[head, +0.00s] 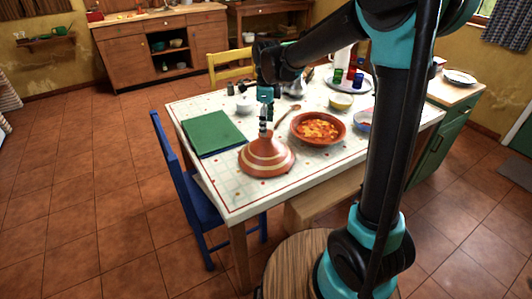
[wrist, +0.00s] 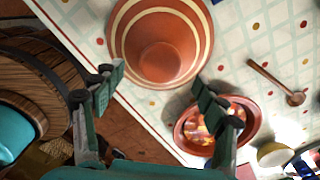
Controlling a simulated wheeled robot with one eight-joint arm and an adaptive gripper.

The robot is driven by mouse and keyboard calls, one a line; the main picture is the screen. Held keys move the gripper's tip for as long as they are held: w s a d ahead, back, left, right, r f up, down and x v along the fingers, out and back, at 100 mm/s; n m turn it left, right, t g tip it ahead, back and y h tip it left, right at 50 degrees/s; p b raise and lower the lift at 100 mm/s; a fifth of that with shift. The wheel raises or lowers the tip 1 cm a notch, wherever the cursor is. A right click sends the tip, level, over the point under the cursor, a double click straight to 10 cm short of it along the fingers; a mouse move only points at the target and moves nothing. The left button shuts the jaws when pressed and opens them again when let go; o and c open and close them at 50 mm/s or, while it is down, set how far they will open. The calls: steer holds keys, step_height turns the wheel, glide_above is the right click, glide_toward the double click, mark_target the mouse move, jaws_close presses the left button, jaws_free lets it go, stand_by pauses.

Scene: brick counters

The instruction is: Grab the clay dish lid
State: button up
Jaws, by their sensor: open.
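The clay dish lid (head: 267,158) is an orange-brown cone with cream bands. It stands upright on the tiled white table, near its front left corner. In the wrist view the lid (wrist: 128,32) shows at the top centre, with its knob between and beyond the fingers. My gripper (head: 264,124) hangs just above the lid's top in the head view. In the wrist view my gripper (wrist: 158,82) is open and empty, its fingers spread apart. The gap between fingertips and knob is hard to judge.
A clay dish of food (head: 318,127) stands right of the lid, with a wooden spoon (head: 287,114) behind. A green book (head: 214,133) lies to the left. A blue chair (head: 178,180) stands at the table's left side. Cups and bowls crowd the far side.

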mark_target(266, 146)
steer(key=shift+a+f, duration=0.15)
steer(key=shift+f, duration=2.2)
jaws_close()
